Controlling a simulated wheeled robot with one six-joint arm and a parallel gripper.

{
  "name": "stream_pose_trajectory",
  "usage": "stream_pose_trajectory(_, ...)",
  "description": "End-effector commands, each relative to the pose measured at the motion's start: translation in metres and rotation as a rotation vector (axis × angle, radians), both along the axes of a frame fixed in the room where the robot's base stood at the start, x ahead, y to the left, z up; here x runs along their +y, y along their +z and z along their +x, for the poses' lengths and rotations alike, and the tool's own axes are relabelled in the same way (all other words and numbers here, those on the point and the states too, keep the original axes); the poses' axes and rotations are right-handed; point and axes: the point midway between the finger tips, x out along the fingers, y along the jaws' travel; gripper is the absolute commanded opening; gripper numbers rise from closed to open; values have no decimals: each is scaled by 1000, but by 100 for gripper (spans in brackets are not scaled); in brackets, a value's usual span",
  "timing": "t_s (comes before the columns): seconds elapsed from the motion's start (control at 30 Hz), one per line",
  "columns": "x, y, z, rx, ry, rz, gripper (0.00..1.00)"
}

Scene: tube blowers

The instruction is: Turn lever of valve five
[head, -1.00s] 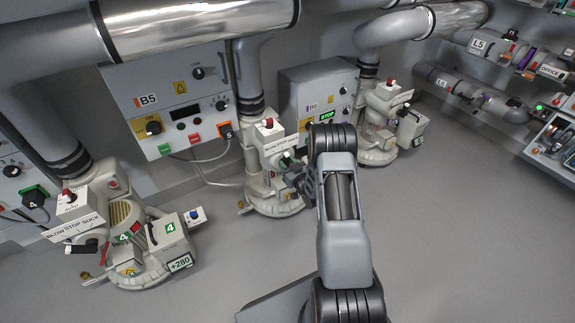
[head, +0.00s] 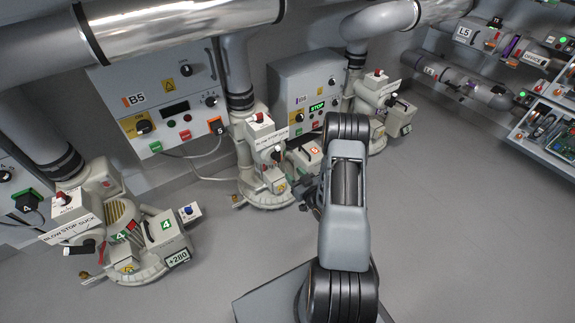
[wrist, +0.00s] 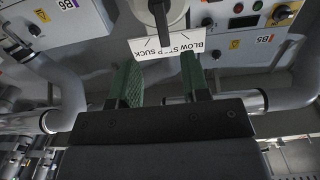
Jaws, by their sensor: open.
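Valve five is the pale blower unit (head: 262,180) in the middle of the head view, with a red 5 on its side box. It has a BLOW STOP SUCK plate and a dark lever (head: 277,155) on its front. In the wrist view, which is upside down, a lever (wrist: 158,12) hangs at the top centre over the BLOW STOP SUCK plate (wrist: 168,45). My gripper (wrist: 160,75) is open and empty, its two green-padded fingers apart below the lever and not visibly touching it. In the head view my arm hides most of the gripper.
Blower four (head: 130,230) stands at the left, and another blower (head: 380,105) stands behind at the right. Control box B5 (head: 160,100) is on the wall. Large metal pipes (head: 180,30) run overhead. The grey floor (head: 460,220) at the right is clear.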

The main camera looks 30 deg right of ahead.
Motion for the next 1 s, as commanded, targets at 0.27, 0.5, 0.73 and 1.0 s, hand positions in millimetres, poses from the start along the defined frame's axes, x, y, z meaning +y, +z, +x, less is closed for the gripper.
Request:
stream_pose_trajectory(0.27,-3,0,-26,0,-1,1,43)
stream_pose_trajectory(0.5,-4,0,-29,-1,-1,0,43)
stream_pose_trajectory(0.73,-4,0,-29,-1,0,0,43)
stream_pose_trajectory(1.0,-3,18,-21,28,5,-25,43)
